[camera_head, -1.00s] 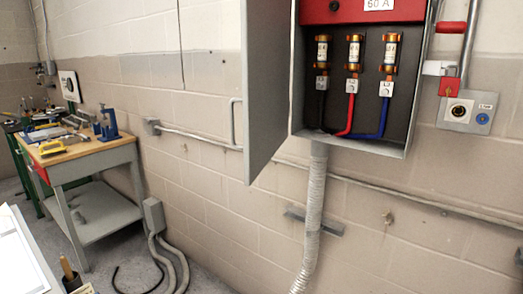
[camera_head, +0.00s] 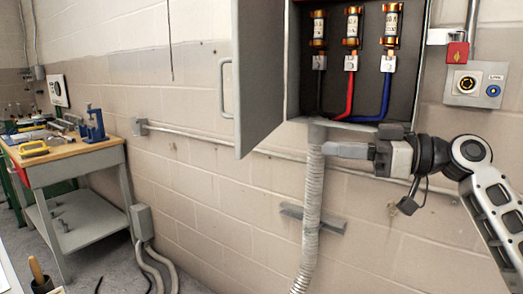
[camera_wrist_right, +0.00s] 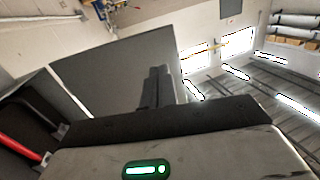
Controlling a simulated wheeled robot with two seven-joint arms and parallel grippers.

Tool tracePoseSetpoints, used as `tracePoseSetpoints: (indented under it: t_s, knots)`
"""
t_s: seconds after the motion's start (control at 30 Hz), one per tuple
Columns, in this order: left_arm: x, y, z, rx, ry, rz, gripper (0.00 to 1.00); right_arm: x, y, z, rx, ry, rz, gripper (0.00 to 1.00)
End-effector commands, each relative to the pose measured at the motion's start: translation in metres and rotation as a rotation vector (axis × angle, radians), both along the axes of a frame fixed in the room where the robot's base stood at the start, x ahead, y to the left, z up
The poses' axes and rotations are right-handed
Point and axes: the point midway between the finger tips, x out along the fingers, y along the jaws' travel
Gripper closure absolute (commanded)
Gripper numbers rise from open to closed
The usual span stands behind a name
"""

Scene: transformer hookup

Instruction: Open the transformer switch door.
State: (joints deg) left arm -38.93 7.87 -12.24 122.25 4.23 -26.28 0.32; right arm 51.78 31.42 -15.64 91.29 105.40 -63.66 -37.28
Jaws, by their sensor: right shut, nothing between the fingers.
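The grey switch door (camera_head: 262,80) stands swung open to the left of the switch box (camera_head: 355,128) in the head view, with a bar handle (camera_head: 226,90) on its left side. Inside the box are three fuses with black, red and blue cables. My right gripper (camera_head: 328,149) is shut and empty, just below the box's bottom edge, pointing left toward the door; a gap separates them. In the right wrist view the door (camera_wrist_right: 110,75) is a broad grey panel behind my shut fingers (camera_wrist_right: 157,72). My left gripper is out of view.
A ribbed conduit (camera_head: 311,200) runs down from the box, near my right gripper. A small panel (camera_head: 474,84) with a round connector is on the wall to the right. A workbench (camera_head: 70,155) with tools stands at the left. A thin pipe crosses the wall.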

Motion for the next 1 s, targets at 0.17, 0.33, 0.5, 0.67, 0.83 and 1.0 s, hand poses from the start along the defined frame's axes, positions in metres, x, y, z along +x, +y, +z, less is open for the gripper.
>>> tracePoseSetpoints:
  t_s: [0.17, 0.33, 0.5, 0.67, 0.83, 1.0]
  knots:
    - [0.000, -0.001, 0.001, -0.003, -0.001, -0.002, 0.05, -0.008, 0.002, 0.024, 0.013, -0.044, 0.050, 1.00]
    - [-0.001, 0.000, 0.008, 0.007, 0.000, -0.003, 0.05, -0.002, 0.026, 0.027, 0.014, -0.043, 0.052, 1.00]
    - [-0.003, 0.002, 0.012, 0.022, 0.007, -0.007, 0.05, 0.009, 0.062, 0.028, 0.015, -0.041, 0.052, 1.00]
    - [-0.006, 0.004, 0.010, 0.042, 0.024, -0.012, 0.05, 0.019, 0.094, 0.027, 0.014, -0.042, 0.051, 1.00]
    - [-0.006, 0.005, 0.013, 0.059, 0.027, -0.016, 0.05, 0.027, 0.118, 0.027, 0.014, -0.042, 0.048, 1.00]
    - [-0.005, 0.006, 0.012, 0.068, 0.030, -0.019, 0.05, 0.031, 0.129, 0.025, 0.014, -0.042, 0.047, 1.00]
